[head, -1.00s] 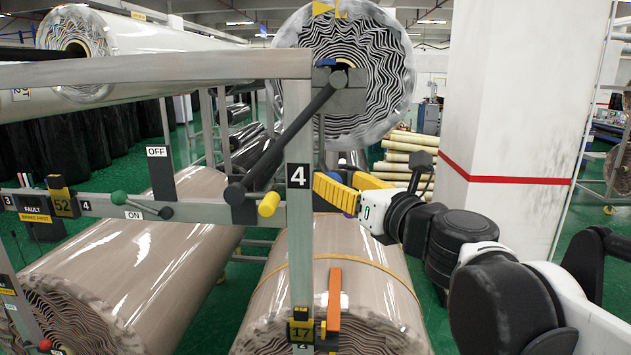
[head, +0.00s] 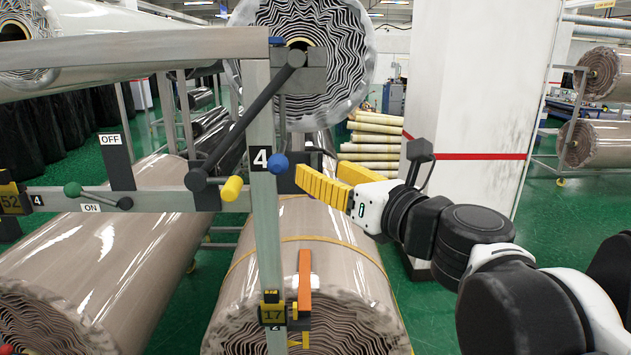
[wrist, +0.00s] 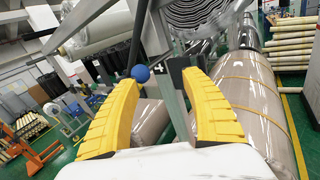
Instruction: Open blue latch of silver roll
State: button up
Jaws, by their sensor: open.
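The silver roll (head: 345,105), with a black-and-white layered end, hangs high behind a grey post (head: 262,215) marked 4. A blue ball knob (head: 278,164) sits beside that label; it also shows in the wrist view (wrist: 140,73), near the tip of the left finger. A small blue piece (head: 276,41) is at the top of the post. I cannot tell from the frames how either blue part connects to the latch. My gripper (head: 318,172) is open and empty, its yellow fingers just right of the blue knob, apart from it in the head view.
A dark lever (head: 245,120) slants across the post, with a yellow knob (head: 232,188) below. A green-knobbed handle (head: 73,189) is at left. Brown wrapped rolls (head: 310,230) lie below.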

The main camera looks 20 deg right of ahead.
jog(key=v, duration=0.5)
jog(key=shift+s, duration=0.2)
